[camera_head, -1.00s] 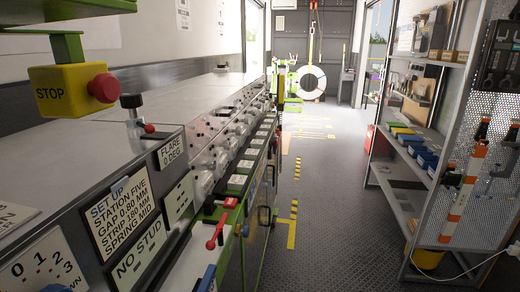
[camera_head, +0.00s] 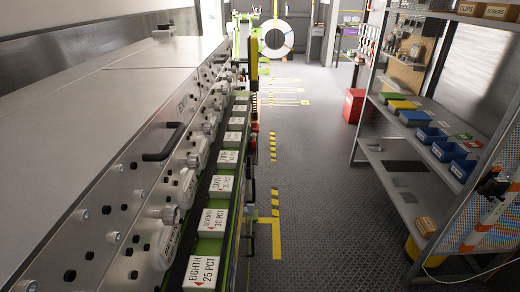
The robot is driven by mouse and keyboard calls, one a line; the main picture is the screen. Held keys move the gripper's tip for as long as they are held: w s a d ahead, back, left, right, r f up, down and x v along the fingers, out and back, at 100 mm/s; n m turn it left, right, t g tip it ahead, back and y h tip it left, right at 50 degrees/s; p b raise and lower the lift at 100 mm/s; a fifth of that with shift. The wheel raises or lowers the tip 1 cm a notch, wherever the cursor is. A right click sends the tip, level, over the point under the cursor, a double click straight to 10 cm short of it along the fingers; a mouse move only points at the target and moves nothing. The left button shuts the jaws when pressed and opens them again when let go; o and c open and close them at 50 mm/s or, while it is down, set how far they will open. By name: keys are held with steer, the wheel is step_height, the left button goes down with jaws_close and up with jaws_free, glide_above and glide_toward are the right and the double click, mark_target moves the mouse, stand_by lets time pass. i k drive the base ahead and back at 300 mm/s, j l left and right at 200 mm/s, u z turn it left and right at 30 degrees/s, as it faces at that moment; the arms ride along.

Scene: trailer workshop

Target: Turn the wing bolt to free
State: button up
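I cannot pick out the wing bolt with certainty. Along the left, a long grey metal machine (camera_head: 75,125) carries a row of pale knob-like fittings on its side, one of them a light grey knob (camera_head: 166,214) near the front. Below them runs a row of white labels, including one reading "EIGHTH 25 PCT" (camera_head: 201,272) and one reading "SEVENTH 30 PCT" (camera_head: 213,220). My gripper is not in view.
A black handle (camera_head: 165,142) sticks out from the machine's side. On the right stands a shelf unit (camera_head: 397,168) with blue bins (camera_head: 447,151). A red box (camera_head: 353,105) stands farther back. The aisle floor (camera_head: 325,190) with yellow markings is clear.

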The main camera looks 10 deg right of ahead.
mark_target(249, 210)
steer(key=i, duration=0.2)
steer(key=k+l+u, duration=0.2)
steer(key=l, duration=0.25)
steer(key=k+l+u, duration=0.15)
steer(key=l, duration=0.3)
steer(key=k+l+u, duration=0.2)
steer(key=k+l, duration=0.15)
steer(key=i+l+u, duration=0.1)
steer(key=i+l, duration=1.05)
steer(key=l, duration=0.15)
steer(key=i+l+u, duration=0.15)
steer(key=i+l, duration=0.4)
steer(key=l, duration=0.15)
